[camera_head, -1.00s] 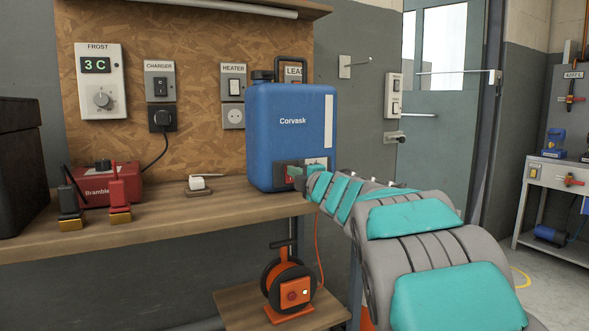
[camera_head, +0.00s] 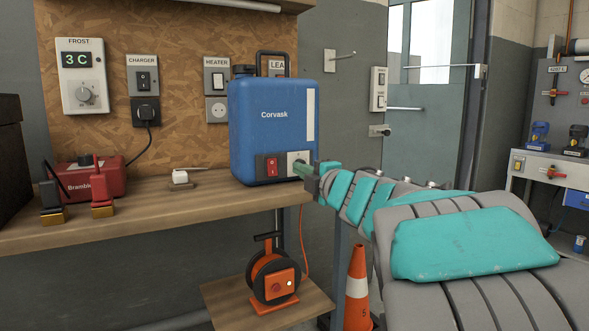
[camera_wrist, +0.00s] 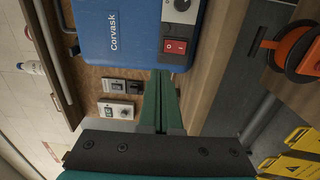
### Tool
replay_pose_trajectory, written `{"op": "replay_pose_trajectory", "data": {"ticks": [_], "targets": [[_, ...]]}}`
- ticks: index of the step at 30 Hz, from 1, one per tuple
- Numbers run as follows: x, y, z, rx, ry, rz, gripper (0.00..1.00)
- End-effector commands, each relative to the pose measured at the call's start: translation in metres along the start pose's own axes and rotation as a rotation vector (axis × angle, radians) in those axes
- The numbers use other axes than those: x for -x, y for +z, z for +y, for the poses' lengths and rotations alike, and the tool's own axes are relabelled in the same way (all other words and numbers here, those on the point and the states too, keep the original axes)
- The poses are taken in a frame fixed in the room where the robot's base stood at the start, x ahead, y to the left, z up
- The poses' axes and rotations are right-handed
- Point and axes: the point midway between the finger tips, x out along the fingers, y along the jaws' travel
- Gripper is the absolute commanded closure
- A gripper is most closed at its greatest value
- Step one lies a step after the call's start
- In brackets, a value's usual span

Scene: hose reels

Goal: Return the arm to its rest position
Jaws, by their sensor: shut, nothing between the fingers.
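My gripper (camera_head: 301,170) is at the end of my teal and grey arm, which reaches in from the right. In the head view it is in front of the lower right of the blue Corvask unit (camera_head: 268,135); whether it touches the unit I cannot tell. In the wrist view the green fingers of my gripper (camera_wrist: 163,78) are together and hold nothing. The blue unit (camera_wrist: 120,38) fills the top of that view, with its red switch (camera_wrist: 174,46) near the fingertips.
The wooden bench (camera_head: 150,218) carries a red Bramble charger (camera_head: 92,178) with two clamps and a small white plug (camera_head: 180,176). An orange hose or cable reel (camera_head: 273,277) sits on a lower shelf (camera_head: 225,305). A traffic cone (camera_head: 358,285) stands below my arm.

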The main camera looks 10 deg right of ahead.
Motion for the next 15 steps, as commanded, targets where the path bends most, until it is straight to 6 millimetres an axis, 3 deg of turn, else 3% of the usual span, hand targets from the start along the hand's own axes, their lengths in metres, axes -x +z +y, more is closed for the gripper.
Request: {"op": "replay_pose_trajectory", "data": {"ticks": [15], "targets": [[0.006,0.0025,0.0003,-0.01,-0.001,-0.013,1.0]]}}
